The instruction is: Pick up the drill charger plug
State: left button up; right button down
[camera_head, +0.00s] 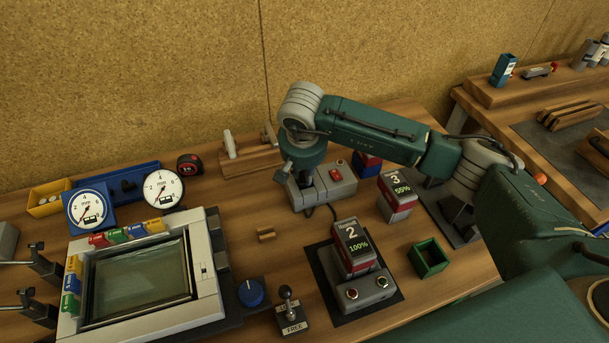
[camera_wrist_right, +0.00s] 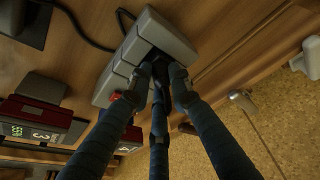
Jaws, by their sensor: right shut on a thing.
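A grey power strip (camera_head: 340,190) with a red switch (camera_head: 335,173) lies on the bench. My right gripper (camera_head: 307,181) points down at its left part. In the right wrist view, my right gripper (camera_wrist_right: 160,82) has its fingers closed around a dark plug (camera_wrist_right: 153,55) at the power strip (camera_wrist_right: 172,38). The fingers partly hide the plug, and I cannot tell whether it is fully seated. A black cable (camera_wrist_right: 85,32) runs near the strip. The drill charger (camera_head: 369,291) stands in front on a dark mat and holds battery 2 (camera_head: 354,248).
Battery 3 (camera_head: 397,196) and a green open box (camera_head: 428,258) stand to the right. A grey glass frame (camera_head: 205,268), gauges (camera_head: 163,189) and a blue knob (camera_head: 251,293) are at left. A wooden block (camera_head: 250,161) stands behind.

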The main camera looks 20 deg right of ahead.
notch_tip(320, 180, up, 19)
jog(key=b, duration=0.5)
notch_tip(320, 180, up, 6)
jog(key=p, duration=0.4)
send_over(304, 173)
dwell(0.4)
